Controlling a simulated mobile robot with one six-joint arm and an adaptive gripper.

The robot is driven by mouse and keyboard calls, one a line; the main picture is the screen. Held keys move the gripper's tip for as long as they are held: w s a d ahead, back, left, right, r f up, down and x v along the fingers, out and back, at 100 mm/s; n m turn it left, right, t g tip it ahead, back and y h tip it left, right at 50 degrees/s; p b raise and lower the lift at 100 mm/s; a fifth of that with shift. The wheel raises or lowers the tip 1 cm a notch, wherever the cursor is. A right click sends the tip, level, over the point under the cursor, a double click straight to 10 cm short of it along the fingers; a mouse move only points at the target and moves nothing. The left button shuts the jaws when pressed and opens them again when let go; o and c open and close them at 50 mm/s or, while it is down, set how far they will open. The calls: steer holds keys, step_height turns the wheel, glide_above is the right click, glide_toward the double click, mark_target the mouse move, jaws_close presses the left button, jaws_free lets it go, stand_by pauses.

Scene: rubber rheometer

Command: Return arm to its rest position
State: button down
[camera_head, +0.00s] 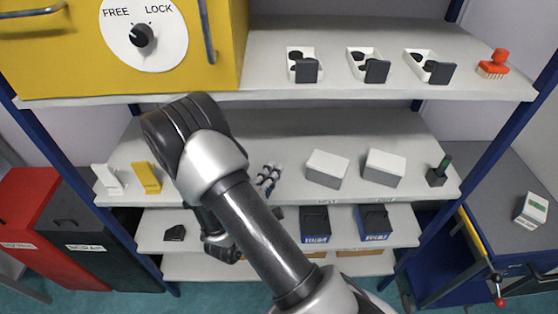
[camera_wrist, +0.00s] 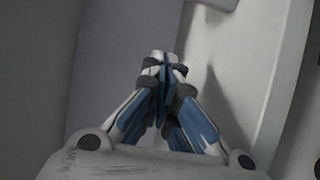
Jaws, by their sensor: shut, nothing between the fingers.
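My arm reaches up from the bottom of the head view and bends at a grey and black elbow in front of the shelving. My gripper (camera_head: 268,177) shows as small blue and white fingers just right of the arm, in front of the middle shelf. In the wrist view my gripper (camera_wrist: 162,60) is shut, with its fingertips together and nothing between them. The arm hides part of the middle and lower shelves.
The shelf unit's top shelf (camera_head: 290,27) holds a yellow cabinet (camera_head: 55,50), several small trays and a red brush (camera_head: 494,64). White boxes (camera_head: 327,169) stand on the middle shelf right of my gripper. Red (camera_head: 25,225) and dark bins stand left; a workbench (camera_head: 505,190) stands right.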

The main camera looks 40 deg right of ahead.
steer(key=v, duration=0.4)
steer(key=shift+s, duration=0.15)
steer(key=shift+s+a, duration=0.2)
steer(key=shift+s, duration=0.15)
steer(key=w+m+y, duration=0.1)
steer(key=w, duration=0.1)
steer(key=w+a+m+y, duration=0.1)
steer(key=shift+w+a+r+y, duration=0.2)
steer(key=shift+w+y, duration=0.2)
steer(key=w+a+y, duration=0.1)
steer(key=w+a+r+m+y, duration=0.1)
steer(key=w+y, duration=0.1)
steer(key=w+a+r+m+y, duration=0.1)
steer(key=a, duration=0.1)
steer(key=shift+w+a+r+t, duration=0.1)
steer(key=shift+w+t, duration=0.05)
steer(key=shift+t, duration=0.25)
steer(key=s+a+r+y, duration=0.4)
steer(key=a+r+y, duration=0.5)
steer(key=a+r, duration=0.3)
steer(key=s+d+r+m+g, duration=0.1)
steer(key=s+d+r+g, duration=0.1)
steer(key=s, duration=0.9)
steer(key=s+d+r+g, duration=0.2)
steer(key=s, duration=1)
steer(key=shift+r+m+g, duration=0.2)
steer(key=shift+m+g, duration=0.2)
